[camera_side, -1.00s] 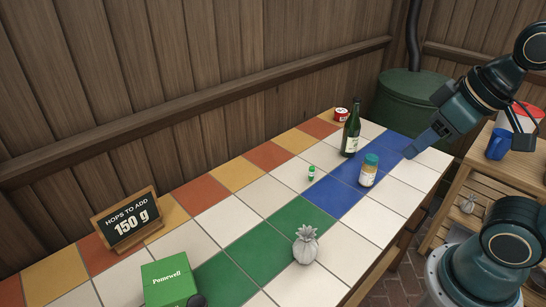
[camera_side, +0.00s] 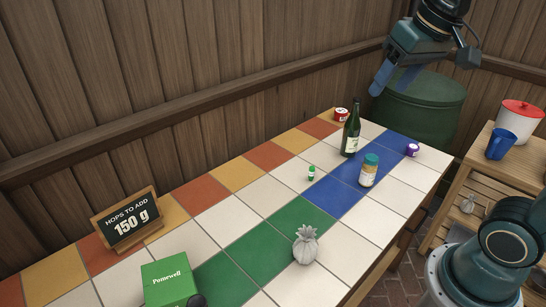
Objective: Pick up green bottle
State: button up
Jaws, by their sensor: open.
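The green bottle (camera_side: 351,135) is a dark green glass bottle with a pale label. It stands upright near the back edge of the tiled table (camera_side: 395,207), on the far right part. My gripper (camera_side: 384,82) is open and empty. It hangs above and to the right of the bottle in the picture, clear of it, with its fingers pointing down and to the left. Nothing hides the bottle.
Close to the bottle are a red can (camera_side: 341,114), a jar with a teal lid (camera_side: 369,170), a small green-capped vial (camera_side: 311,173) and a purple item (camera_side: 412,149).

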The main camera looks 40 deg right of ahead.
jog(key=w+d+r+m+g, duration=0.1)
jog(key=w+d+r+m, duration=0.2)
jog(key=w+d, duration=0.5)
jog(key=m+g, duration=0.4)
jog(key=m, duration=0.8)
send_over(357, 98)
notch_tip(357, 98, down, 14)
jog(key=shift+y, duration=0.3)
jog(key=shift+s+f, duration=0.1)
jog(key=shift+a+f, duration=0.1)
jog(key=shift+f, duration=4)
jog(key=shift+f, duration=2.6)
